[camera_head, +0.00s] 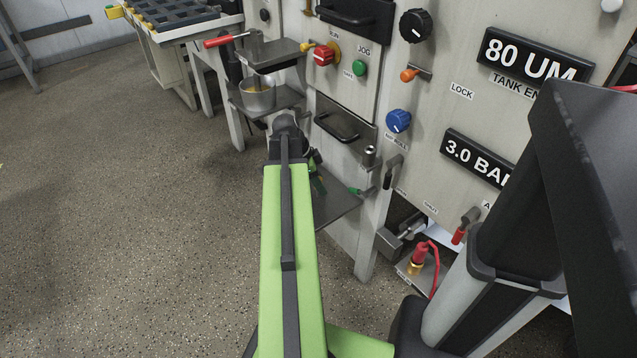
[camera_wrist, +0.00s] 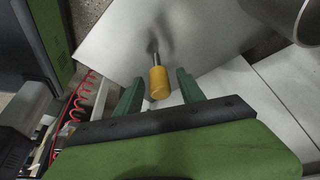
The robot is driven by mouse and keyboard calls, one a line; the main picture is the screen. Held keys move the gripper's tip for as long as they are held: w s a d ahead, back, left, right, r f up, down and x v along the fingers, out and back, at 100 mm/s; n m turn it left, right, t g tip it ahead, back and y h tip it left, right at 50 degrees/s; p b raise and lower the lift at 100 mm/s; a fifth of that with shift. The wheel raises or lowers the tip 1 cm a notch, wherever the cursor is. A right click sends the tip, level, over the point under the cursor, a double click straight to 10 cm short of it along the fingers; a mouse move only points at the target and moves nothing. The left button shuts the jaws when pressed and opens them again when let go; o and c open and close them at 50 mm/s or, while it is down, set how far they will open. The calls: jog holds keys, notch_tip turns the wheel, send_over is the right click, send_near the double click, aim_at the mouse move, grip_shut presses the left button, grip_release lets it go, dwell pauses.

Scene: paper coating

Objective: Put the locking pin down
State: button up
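The locking pin (camera_wrist: 159,82), with a yellow grip and a thin metal shaft, shows in the wrist view over a pale grey plate (camera_wrist: 125,45). I cannot tell whether it touches the plate; a soft shadow lies near its shaft tip. My gripper (camera_wrist: 159,86) has its two green fingers on either side of the yellow grip. A gap shows on both sides, so the fingers look open and not closed on it. In the head view my arm reaches towards a low grey shelf (camera_head: 338,205) on the machine; the pin and fingertips are not clearly visible there.
The machine panel (camera_head: 450,60) with knobs and drawer handles stands close on the right. A metal pot (camera_head: 257,95) sits on a shelf beyond my arm. A red coiled hose (camera_wrist: 72,110) shows at left in the wrist view. The floor (camera_head: 130,220) on the left is clear.

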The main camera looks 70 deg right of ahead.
jog(key=shift+r, duration=0.15)
jog(key=shift+r+p, duration=0.3)
jog(key=shift+p, duration=0.15)
jog(key=p+v, duration=1)
jog(key=v, duration=0.1)
jog(key=shift+r, duration=0.2)
jog(key=shift+w, duration=0.15)
